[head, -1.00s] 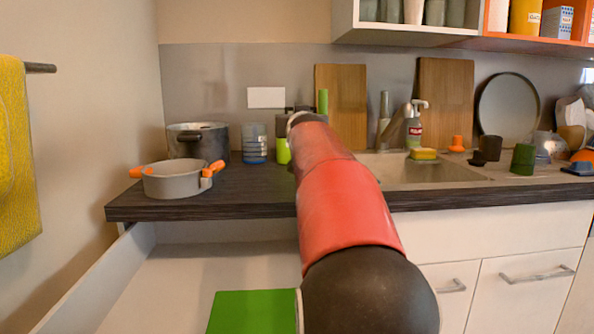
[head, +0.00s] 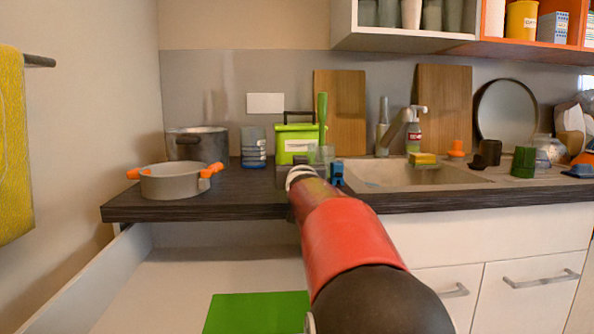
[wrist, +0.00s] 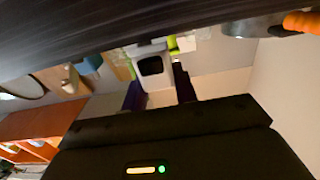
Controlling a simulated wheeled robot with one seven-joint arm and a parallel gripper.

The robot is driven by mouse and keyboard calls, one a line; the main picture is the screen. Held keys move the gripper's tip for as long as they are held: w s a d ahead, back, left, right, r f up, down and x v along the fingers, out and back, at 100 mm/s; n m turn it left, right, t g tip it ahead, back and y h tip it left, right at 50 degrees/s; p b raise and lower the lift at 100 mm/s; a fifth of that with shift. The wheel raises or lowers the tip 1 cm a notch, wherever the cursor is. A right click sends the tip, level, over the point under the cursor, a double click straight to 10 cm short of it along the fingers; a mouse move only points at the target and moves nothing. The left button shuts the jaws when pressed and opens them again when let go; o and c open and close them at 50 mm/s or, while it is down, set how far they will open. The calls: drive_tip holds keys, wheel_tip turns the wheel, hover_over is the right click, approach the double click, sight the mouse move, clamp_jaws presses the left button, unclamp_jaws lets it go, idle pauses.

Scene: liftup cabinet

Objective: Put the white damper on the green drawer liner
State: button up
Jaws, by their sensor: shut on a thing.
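The green drawer liner (head: 258,312) lies flat in the open drawer at the bottom of the head view, partly covered by my arm. In the wrist view my gripper (wrist: 160,92) has its two dark fingers closed around a white piece with a dark square face (wrist: 152,67), which looks like the white damper. In the head view my arm hides most of the gripper and the damper; a small blue part (head: 337,173) of the gripper seems to show at the counter, right of the wrist. The gripper is above and beyond the liner, near the counter's front edge.
The dark counter (head: 235,192) overhangs the open drawer (head: 160,290). A grey pot with orange handles (head: 172,182) stands at its left, with a larger pot (head: 197,143) behind. A green container (head: 295,142) stands behind my wrist; the sink (head: 410,174) is right.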

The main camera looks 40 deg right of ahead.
drive_tip(key=shift+f, duration=0.1)
drive_tip(key=o, duration=1)
drive_tip(key=shift+o, duration=0.2)
